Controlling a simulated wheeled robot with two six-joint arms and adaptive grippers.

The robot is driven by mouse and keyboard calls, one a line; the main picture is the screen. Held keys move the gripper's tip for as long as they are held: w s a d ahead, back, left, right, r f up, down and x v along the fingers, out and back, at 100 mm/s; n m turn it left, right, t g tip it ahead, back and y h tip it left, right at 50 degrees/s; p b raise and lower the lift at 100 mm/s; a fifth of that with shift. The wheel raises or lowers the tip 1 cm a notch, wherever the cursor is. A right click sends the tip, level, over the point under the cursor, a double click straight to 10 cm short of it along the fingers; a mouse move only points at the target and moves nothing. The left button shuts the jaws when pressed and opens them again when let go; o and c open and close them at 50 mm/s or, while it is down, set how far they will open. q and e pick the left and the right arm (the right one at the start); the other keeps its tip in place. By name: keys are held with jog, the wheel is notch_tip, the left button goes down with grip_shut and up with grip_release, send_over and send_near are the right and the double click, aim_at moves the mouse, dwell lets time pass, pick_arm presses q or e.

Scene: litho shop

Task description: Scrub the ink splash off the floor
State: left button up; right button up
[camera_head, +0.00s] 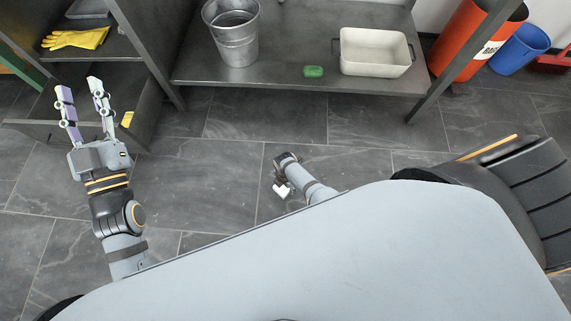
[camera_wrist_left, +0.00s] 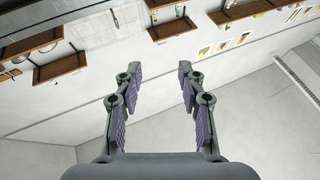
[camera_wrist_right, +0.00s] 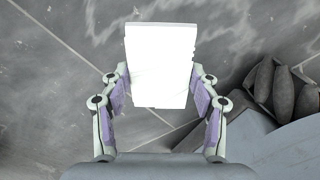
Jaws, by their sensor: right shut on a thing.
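My right gripper (camera_wrist_right: 160,82) is shut on a white, flat-faced block (camera_wrist_right: 160,48), which looks bright and nearly featureless, over the grey tiled floor. In the head view a white piece of it (camera_head: 282,190) shows beside my right wrist; the fingers are mostly hidden there. Whether the block touches the floor I cannot tell. My left gripper (camera_head: 78,86) is open and empty, raised at the left in front of the dark shelf unit; its spread fingers also show in the left wrist view (camera_wrist_left: 159,76). I cannot make out a distinct ink splash on the floor (camera_head: 190,185).
A metal bucket (camera_head: 232,38), green block (camera_head: 313,71) and white basin (camera_head: 375,55) stand on the low shelf (camera_head: 270,72). Yellow gloves (camera_head: 75,38) lie on the left unit. Orange (camera_head: 460,45) and blue (camera_head: 519,48) bins stand right. Open floor lies before the shelf.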

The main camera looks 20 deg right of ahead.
jog(key=shift+r, duration=0.2)
jog(key=shift+r+p, duration=0.15)
jog(key=shift+p, duration=0.2)
jog(key=shift+r, duration=0.15)
jog(key=shift+r+p, duration=0.15)
jog(key=shift+p, duration=0.2)
pick_arm(q)
notch_tip(320, 180, down, 14)
jog(key=g, duration=0.6)
jog(key=shift+n+g+y, duration=0.3)
jog(key=shift+y, duration=0.1)
jog(key=shift+w+r, duration=0.1)
jog(key=shift+r, duration=0.05)
